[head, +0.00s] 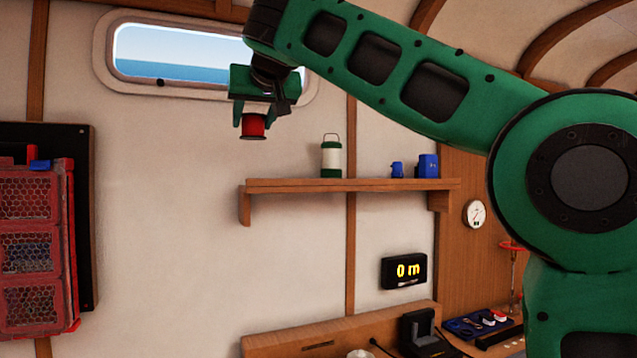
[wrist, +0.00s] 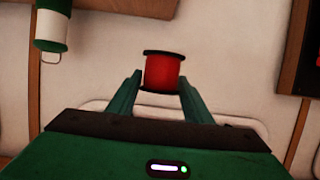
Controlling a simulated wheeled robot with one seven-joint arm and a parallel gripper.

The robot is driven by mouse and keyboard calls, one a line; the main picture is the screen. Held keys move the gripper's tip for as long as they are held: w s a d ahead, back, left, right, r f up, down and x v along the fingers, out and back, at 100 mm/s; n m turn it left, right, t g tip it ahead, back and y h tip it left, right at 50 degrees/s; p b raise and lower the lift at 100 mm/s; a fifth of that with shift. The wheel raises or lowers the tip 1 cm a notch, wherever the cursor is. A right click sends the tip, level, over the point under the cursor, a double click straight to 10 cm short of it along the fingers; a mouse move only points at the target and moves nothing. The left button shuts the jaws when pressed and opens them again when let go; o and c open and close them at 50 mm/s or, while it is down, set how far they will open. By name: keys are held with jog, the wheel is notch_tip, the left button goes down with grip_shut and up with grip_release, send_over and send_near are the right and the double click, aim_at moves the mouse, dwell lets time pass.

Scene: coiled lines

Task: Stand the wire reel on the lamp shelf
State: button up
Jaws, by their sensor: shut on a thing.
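The wire reel (head: 254,126) is a red spool with dark flanges. In the wrist view the reel (wrist: 162,71) sits between the two green fingers (wrist: 162,88). The lamp shelf (head: 300,186) is a wooden wall shelf, lower than the reel and to its right. A green and white lantern (head: 331,158) stands on it, left of its middle; the lantern also shows in the wrist view (wrist: 52,28).
Two blue items, a small one (head: 397,170) and a bigger one (head: 428,165), stand on the shelf's right part. The shelf's left end is bare. A depth display (head: 404,271) hangs below. A red mesh rack (head: 38,245) is on the left wall.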

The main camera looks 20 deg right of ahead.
jog(key=w+d+f, duration=0.4)
jog(key=w+d, duration=0.1)
jog(key=w+d+f, duration=0.2)
jog(key=w, duration=0.1)
jog(key=shift+w+d+f, duration=0.15)
jog(key=shift+w+d, duration=0.05)
jog(key=shift+d, duration=0.15)
jog(key=shift+f, duration=2.05)
jog(key=o, duration=1.2)
jog(key=v, duration=1.2)
jog(key=shift+a, duration=0.1)
